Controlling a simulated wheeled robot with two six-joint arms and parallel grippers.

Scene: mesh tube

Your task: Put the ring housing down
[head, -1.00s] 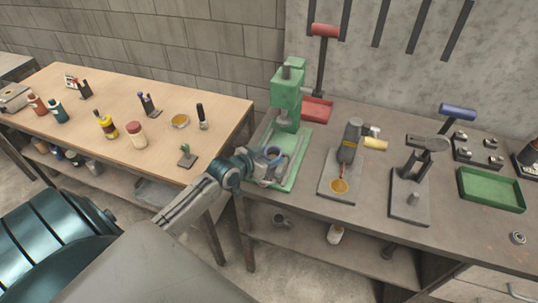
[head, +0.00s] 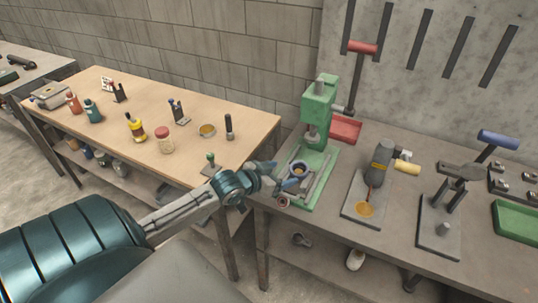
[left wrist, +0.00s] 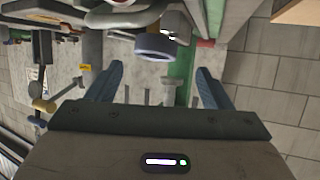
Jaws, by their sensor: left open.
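The ring housing (head: 299,169) is a short blue-grey ring with a light inside. It appears to rest on the bed of the green press (head: 320,100), below the ram. My left gripper (head: 285,178) is open just to the left of the ring and apart from it, with blue fingertips pointing towards it. In the left wrist view the ring housing (left wrist: 155,46) shows beyond the two spread fingers (left wrist: 158,85), with nothing held between them. Whether the ring sits flat cannot be told. My right gripper is not in view.
A small ring (head: 283,202) lies near the front edge. A wooden table (head: 105,130) with bottles stands left.

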